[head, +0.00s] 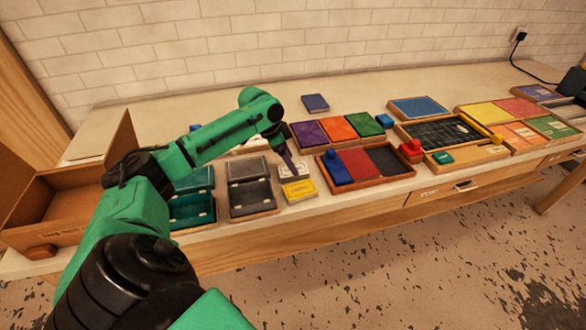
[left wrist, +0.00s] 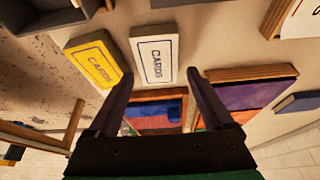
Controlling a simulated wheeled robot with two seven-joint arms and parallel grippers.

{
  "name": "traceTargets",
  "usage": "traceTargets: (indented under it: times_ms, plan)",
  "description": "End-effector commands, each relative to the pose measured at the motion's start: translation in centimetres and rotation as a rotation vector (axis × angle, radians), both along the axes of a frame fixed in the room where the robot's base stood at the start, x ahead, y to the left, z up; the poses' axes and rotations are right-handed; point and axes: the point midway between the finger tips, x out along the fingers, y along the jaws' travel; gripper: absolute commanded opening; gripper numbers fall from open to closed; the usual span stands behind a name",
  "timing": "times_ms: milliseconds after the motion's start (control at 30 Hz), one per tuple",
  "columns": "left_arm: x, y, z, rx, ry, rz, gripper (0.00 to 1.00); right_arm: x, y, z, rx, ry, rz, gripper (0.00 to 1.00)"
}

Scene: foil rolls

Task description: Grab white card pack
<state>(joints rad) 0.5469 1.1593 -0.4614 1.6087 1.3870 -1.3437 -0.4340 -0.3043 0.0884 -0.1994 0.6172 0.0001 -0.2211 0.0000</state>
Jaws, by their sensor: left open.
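The white card pack (head: 288,174) lies flat on the bench, just behind the yellow card pack (head: 299,190). In the left wrist view the white card pack (left wrist: 153,60) shows its "CARDS" label, with the yellow card pack (left wrist: 97,62) to its left. My left gripper (head: 288,157) is over the white pack and partly hides it. In the left wrist view the open, empty fingers (left wrist: 158,77) have the white pack's near end in the gap between their tips. I cannot tell how far above the pack they are. My right gripper is not in view.
An open grey box (head: 250,209) stands left of the packs, with an open teal box (head: 190,218) beyond it. A wooden tray (head: 372,181) with blue, red and black panels is on the right. A brick wall (head: 300,42) closes the back.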

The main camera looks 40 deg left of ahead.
Motion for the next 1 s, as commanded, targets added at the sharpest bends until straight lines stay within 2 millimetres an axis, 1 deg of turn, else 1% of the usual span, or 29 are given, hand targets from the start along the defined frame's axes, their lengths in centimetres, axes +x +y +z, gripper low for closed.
traceTargets:
  times_ms: [33, 100, 200, 500, 1000]
  plan:
    - [0.3, -0.5, -0.5, -0.004, 0.003, -0.002, 0.85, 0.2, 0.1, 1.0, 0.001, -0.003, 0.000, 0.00]
    - [0.7, -0.7, -1.9, -0.003, 0.001, -0.001, 0.85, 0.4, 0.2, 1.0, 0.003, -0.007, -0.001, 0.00]
    - [1.0, -0.9, -2.8, 0.000, -0.001, -0.001, 0.85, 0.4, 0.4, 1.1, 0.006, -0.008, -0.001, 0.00]
    - [1.0, -0.9, -3.0, 0.001, -0.001, -0.001, 0.85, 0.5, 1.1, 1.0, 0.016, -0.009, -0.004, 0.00]
    - [0.9, -0.9, -3.4, 0.000, 0.000, 0.000, 0.85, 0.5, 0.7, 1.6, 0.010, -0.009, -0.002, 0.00]
